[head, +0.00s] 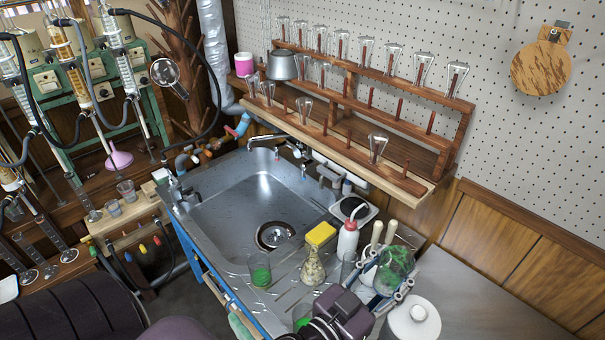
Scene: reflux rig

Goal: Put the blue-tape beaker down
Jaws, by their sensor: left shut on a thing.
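My left gripper (320,325) is at the bottom middle of the head view, beside the front of the sink's drainboard. It is shut on a beaker (302,317) with green in it, mostly hidden by the gripper and cut by the frame's edge. I see no blue tape on it. Another glass beaker (260,272) with green in it stands upright on the drainboard, up and left of the gripper. My right gripper is not in view.
A conical flask (312,270), yellow sponge (320,234), white bottle (347,240) and rack with a green-stained round flask (393,268) crowd the drainboard. The sink basin (240,212) is empty; the right counter (480,310) is clear.

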